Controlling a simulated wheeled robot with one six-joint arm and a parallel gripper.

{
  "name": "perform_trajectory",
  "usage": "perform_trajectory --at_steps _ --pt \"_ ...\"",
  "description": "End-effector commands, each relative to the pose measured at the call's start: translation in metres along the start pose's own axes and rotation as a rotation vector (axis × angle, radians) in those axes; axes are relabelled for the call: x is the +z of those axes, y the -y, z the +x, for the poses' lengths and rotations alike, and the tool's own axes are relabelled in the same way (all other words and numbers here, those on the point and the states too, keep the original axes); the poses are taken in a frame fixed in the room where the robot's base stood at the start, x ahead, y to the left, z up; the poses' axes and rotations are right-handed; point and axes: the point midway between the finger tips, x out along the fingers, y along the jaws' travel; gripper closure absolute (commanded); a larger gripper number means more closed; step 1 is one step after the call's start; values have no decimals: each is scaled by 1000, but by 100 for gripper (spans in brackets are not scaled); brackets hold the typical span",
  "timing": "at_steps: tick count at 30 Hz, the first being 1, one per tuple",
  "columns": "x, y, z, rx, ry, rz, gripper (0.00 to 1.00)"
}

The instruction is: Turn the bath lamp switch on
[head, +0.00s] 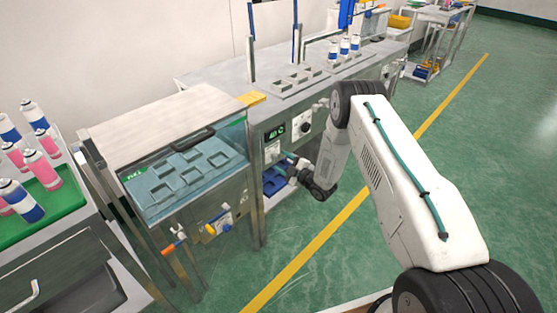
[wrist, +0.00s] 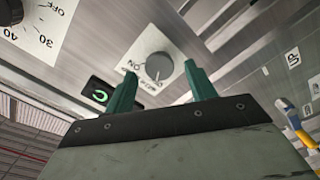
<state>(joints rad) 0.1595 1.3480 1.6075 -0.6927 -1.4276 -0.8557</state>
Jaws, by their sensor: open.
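The lamp switch is a grey round knob (wrist: 158,66) on a pale plate with an ON mark to its left; the other lettering is too small to read surely, and I cannot tell its setting. My gripper (wrist: 164,78) is open and empty, its two green fingers pointing at the panel, one on each side of the knob in the wrist view. I cannot tell whether the fingertips reach around the knob or stop short of it. In the head view my gripper (head: 284,158) is at the bench's front panel, close to a pale plate below the display.
A dial with numbers (wrist: 35,25) and a small green-lit display (wrist: 101,92) are near the knob. In the head view, a water bath (head: 190,175) with a glass cover stands left of my gripper. Cans stand on a green tray (head: 65,205). Green floor lies open at right.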

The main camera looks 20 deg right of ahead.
Motion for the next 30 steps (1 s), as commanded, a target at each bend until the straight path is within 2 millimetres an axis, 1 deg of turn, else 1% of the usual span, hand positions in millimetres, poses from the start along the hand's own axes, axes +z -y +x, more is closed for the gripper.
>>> perform_trajectory --at_steps 1,3,6,9,15,16,17,18,20,21,30 --pt "-1 0 8 0 -2 0 45" --pt "0 0 16 0 -1 0 45" --pt "0 0 24 1 0 0 45" --pt "0 -1 27 1 0 1 45" --pt "0 0 28 0 1 1 45" --pt "0 0 27 0 1 1 47" --pt "0 0 27 0 1 1 56" --pt "0 0 27 0 1 1 67" --pt "0 0 27 0 1 2 84" --pt "0 0 27 0 1 2 90" --pt "0 0 27 0 1 26 89"
